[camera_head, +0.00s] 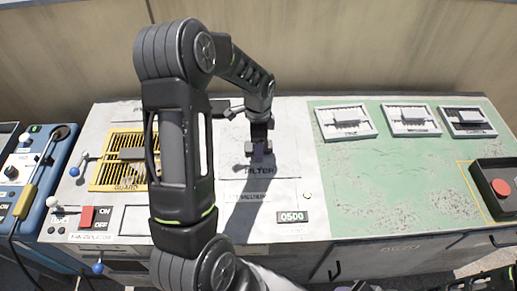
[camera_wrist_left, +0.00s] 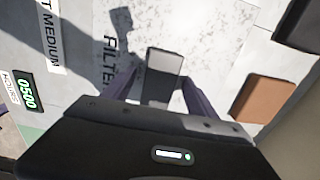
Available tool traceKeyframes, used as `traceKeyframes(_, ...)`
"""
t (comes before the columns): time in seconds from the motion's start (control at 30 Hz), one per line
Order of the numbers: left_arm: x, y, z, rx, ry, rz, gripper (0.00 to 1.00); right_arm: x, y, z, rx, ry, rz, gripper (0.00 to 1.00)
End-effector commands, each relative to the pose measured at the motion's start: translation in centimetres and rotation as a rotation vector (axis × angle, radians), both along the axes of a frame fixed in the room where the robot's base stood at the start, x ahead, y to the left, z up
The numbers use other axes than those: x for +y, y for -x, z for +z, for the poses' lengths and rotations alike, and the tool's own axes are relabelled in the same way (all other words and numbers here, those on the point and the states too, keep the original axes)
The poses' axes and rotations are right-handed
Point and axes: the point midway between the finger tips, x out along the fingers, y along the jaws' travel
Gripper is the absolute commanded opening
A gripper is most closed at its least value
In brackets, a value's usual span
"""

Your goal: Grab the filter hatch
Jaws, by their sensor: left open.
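The filter hatch (camera_head: 285,163) is a pale panel marked FILTER on the white console top. It also shows in the left wrist view (camera_wrist_left: 215,40). Its grey block handle (camera_wrist_left: 162,72) stands up between the two fingers of my left gripper (camera_wrist_left: 160,92). The left gripper (camera_head: 261,150) is open and points down over the hatch, with a finger on each side of the handle. I cannot tell whether either finger touches it. In the head view the gripper hides much of the handle. Only dark parts of my right arm show at the bottom edge.
A yellow guard grille (camera_head: 108,172) and a red switch (camera_head: 87,217) are on the left. A 0500 display (camera_head: 292,217) is in front of the hatch. A wall stands behind.

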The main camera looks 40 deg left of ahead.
Motion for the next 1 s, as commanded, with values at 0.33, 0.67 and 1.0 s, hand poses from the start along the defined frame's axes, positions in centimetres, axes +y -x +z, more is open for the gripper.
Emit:
traceKeyframes(0.33,-0.02,-0.01,0.03,0.0,0.0,0.0,0.67,0.0,0.0,-0.01,0.0,0.0,0.0,0.36)
traceKeyframes(0.67,-0.02,-0.01,0.04,0.0,0.0,0.0,0.44,0.0,0.0,0.0,0.0,0.0,0.0,0.36)
traceKeyframes(1.0,-0.02,-0.01,0.04,0.0,0.0,0.0,0.17,0.0,0.0,0.0,0.0,0.0,0.0,0.36)
